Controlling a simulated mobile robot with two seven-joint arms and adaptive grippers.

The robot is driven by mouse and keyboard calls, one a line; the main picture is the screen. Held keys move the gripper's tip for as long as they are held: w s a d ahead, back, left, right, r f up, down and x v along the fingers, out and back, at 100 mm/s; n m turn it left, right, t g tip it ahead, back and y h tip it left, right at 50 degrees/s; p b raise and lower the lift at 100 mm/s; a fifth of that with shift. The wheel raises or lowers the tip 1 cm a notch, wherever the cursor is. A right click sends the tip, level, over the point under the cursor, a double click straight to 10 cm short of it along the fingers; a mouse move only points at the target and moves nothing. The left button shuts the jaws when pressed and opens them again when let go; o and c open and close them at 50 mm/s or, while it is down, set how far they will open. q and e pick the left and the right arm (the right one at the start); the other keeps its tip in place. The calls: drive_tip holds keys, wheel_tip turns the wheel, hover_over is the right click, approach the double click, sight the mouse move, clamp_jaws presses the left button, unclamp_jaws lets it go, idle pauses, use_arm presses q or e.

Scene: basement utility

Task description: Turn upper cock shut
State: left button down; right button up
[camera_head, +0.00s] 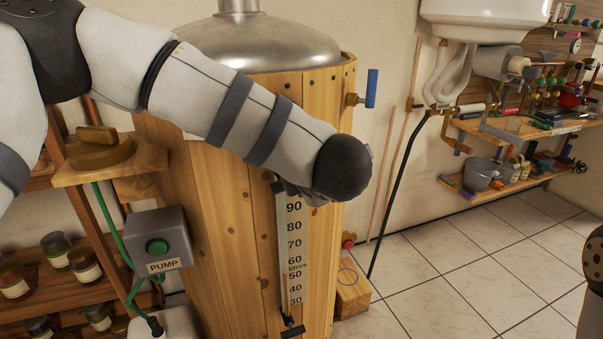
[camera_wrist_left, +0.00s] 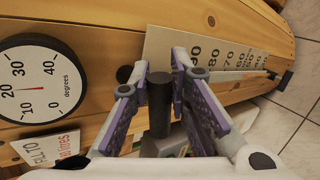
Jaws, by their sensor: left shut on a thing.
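The upper cock (camera_wrist_left: 159,105) shows in the left wrist view as a dark round-ended bar at the top of the scale. My left gripper (camera_wrist_left: 161,68) is shut on it, with one purple-padded finger on each side. In the head view my left forearm and wrist cover the upper cock and most of the gripper. The scale plate (camera_head: 294,240), numbered in litres, runs down the wooden vat (camera_head: 220,220). The lower cock (camera_head: 292,332) is a dark fitting at its bottom end. My right gripper is not in view.
A round dial in degrees (camera_wrist_left: 40,85) is beside the gripper on the vat. A blue-handled tap (camera_head: 371,88) sticks out at the upper right, and a red knob (camera_head: 348,240) sits lower. A pump box (camera_head: 158,240) is at the left. Tiled floor (camera_head: 450,270) lies open at the right.

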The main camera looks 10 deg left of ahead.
use_arm(q)
drive_tip(key=shift+f+m+g+y, duration=0.3)
drive_tip(key=shift+m+g+y, duration=0.3)
drive_tip(key=shift+m, duration=0.1)
idle(0.3)
drive_tip(key=c, duration=1.5)
unclamp_jaws()
drive_tip(key=shift+w+a+f, duration=0.1)
drive_tip(key=v, duration=1.2)
